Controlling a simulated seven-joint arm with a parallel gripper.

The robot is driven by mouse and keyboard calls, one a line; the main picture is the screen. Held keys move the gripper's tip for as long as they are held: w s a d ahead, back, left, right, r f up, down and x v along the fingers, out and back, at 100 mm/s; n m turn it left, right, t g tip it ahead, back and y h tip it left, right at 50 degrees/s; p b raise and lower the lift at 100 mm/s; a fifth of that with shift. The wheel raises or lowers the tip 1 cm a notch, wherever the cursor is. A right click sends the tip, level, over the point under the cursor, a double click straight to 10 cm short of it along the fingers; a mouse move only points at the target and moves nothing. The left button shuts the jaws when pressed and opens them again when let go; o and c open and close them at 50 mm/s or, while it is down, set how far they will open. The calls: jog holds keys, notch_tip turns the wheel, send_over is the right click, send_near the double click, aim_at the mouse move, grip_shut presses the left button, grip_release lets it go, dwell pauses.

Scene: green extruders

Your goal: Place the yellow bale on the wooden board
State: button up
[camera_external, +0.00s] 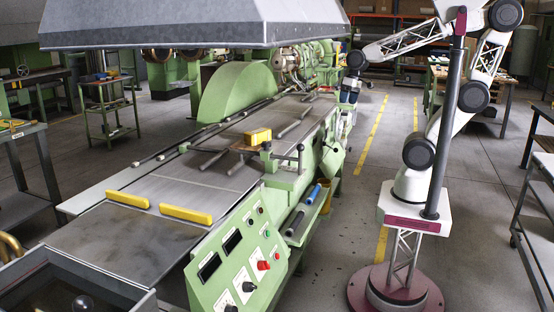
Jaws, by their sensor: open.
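A small yellow block, which looks like the yellow bale (257,136), is on the green machine's bed, near its right edge. A brown, flat piece that looks like the wooden board (234,142) shows beside and partly below it. I cannot tell whether the bale rests on the board or only overlaps it in the picture. My gripper (348,102) is open, small in the view, at the far right side of the machine. It is well apart from the bale, up and to the right in the picture. Its fingertips are hard to make out.
Two yellow bars (186,214) lie on the near part of the metal bed. Several grey rods (296,122) lie farther along it. A grey hood (195,24) hangs above. A control panel (236,262) faces the front. A lever (300,155) stands right of the bale.

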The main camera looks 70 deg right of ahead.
jog(key=s+d+n, duration=0.1)
jog(key=s+n+h, duration=0.1)
jog(key=s, duration=0.1)
jog(key=s+d+n+h, duration=0.1)
jog(key=s, duration=0.1)
jog(key=shift+s+d+r+t, duration=0.15)
jog(key=shift+d+t, duration=0.15)
jog(key=shift+t, duration=0.1)
dwell(0.9)
